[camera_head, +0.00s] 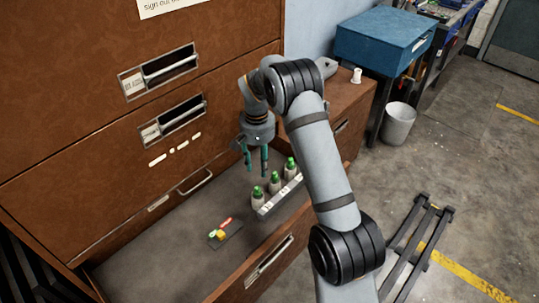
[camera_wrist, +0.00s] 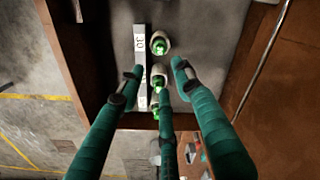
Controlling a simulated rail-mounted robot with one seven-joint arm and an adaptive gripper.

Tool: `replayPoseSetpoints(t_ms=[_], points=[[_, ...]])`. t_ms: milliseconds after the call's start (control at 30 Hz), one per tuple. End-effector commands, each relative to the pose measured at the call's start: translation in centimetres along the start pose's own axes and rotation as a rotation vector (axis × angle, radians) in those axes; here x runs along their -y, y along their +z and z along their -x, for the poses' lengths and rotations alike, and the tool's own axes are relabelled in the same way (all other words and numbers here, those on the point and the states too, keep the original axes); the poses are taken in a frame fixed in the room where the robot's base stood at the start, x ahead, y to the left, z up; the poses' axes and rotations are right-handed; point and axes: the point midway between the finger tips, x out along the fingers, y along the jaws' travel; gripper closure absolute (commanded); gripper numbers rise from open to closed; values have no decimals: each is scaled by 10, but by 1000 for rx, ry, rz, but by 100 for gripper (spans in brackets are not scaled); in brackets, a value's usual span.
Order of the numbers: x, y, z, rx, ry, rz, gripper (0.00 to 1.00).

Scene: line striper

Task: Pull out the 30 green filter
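Three pale filters with green tops stand in a row in an open drawer (camera_head: 165,235). A white label strip (camera_head: 280,200) runs beside them. In the wrist view the label "30" is beside the topmost filter (camera_wrist: 160,43); this appears to be the leftmost, nearest one (camera_head: 257,197) in the head view. The middle filter (camera_head: 274,183) and far filter (camera_head: 290,168) are partly behind my fingers in the wrist view. My gripper (camera_head: 256,170) is above the row, its teal fingers spread and empty. Its fingertips also show in the wrist view (camera_wrist: 157,72), short of the "30" filter.
A small dark tray (camera_head: 225,237) with red, yellow and green pieces lies in the drawer. The drawer's left floor is otherwise bare. The brown cabinet front (camera_head: 90,150) rises close behind my gripper. A white bin (camera_head: 398,124) and a dark metal frame (camera_head: 415,240) stand outside.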

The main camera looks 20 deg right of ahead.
Motion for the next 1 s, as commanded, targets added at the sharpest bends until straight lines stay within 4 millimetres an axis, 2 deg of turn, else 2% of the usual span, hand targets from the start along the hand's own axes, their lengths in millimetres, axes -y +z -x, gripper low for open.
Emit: replayPoseSetpoints(t_ms=[267,800,1000], points=[[1,2,-15,7,-1,4,66],[2,2,-83,6,-1,5,66],[2,3,-98,5,-1,5,66]])
